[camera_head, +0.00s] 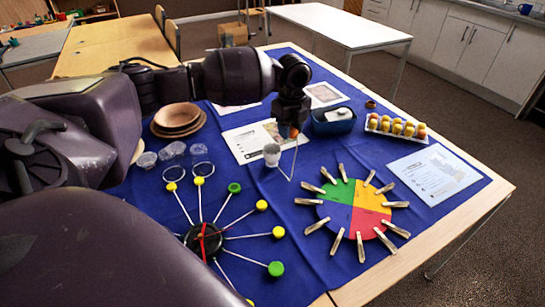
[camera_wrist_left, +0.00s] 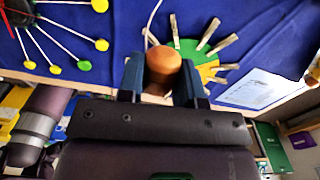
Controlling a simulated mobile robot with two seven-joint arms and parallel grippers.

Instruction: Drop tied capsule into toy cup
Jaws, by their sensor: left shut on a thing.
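My left gripper (camera_head: 293,122) points down over the far middle of the blue-covered table. It is shut on a small orange-brown capsule (camera_head: 293,133), which shows between the two dark fingers in the left wrist view (camera_wrist_left: 162,62). A thin white string (camera_head: 295,160) hangs from the capsule and bends back toward the toy cup. My right gripper is not in view.
A wheel with colored quarters (camera_head: 340,222) ringed by clothespins lies right of the cup. A spoked ring with yellow and green caps (camera_head: 225,235) lies nearer.

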